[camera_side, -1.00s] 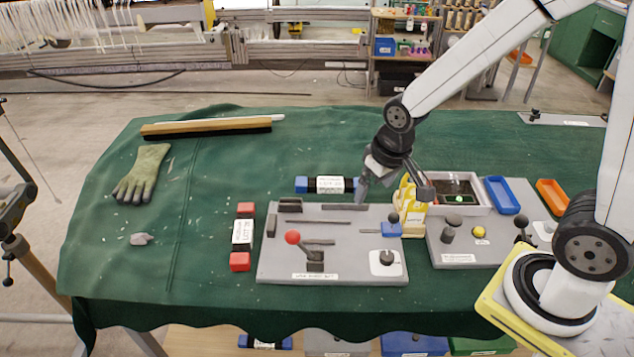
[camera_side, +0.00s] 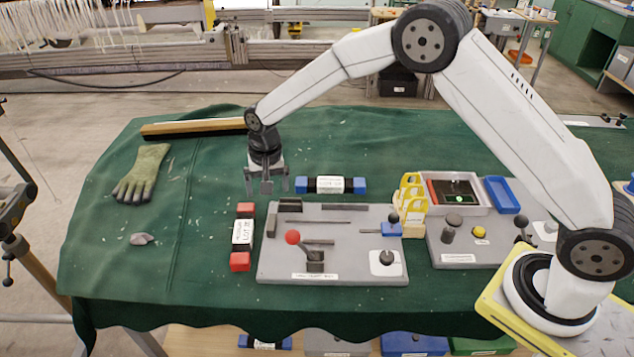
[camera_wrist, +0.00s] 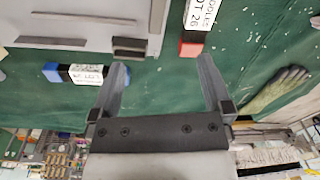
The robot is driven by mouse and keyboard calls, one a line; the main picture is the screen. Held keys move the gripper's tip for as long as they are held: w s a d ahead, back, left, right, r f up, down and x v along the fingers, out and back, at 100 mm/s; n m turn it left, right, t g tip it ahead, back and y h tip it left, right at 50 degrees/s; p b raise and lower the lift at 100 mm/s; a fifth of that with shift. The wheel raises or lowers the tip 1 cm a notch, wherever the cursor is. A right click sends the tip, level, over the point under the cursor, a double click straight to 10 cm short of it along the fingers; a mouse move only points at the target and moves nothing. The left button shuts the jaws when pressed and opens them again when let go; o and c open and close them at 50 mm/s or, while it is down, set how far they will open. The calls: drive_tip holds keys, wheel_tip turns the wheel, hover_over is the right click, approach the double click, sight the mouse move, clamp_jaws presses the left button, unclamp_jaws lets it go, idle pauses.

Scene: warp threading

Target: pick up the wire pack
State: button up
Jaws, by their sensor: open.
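Two wire packs lie on the green cloth. My gripper (camera_side: 266,190) points down above the cloth, behind the red-ended pack and left of the blue-ended one. In the wrist view its fingers (camera_wrist: 163,66) are spread, with only cloth between them.
The grey board (camera_side: 345,265) carries a red-knobbed lever (camera_side: 293,238). A glove (camera_side: 142,175), a grey lump (camera_side: 141,239) and a wooden-backed brush (camera_side: 195,129) lie to the left. Yellow holders (camera_side: 411,192) and trays (camera_side: 502,195) stand right.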

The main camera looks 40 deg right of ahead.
sight(242, 230)
drive_tip(key=w+a+f, duration=0.1)
drive_tip(key=a+f, duration=0.1)
drive_tip(key=w+a+f+m, duration=0.1)
drive_tip(key=a+f, duration=0.1)
drive_tip(key=w+a+f+m, duration=0.1)
drive_tip(key=w+a+f, duration=0.1)
drive_tip(key=shift+w+f+g, duration=0.1)
drive_tip(key=shift+f+g, duration=0.05)
drive_tip(key=shift+g, duration=0.25)
drive_tip(key=shift+f, duration=1.3)
drive_tip(key=shift+f, duration=2.6)
drive_tip(key=shift+w+r, duration=0.1)
clamp_jaws()
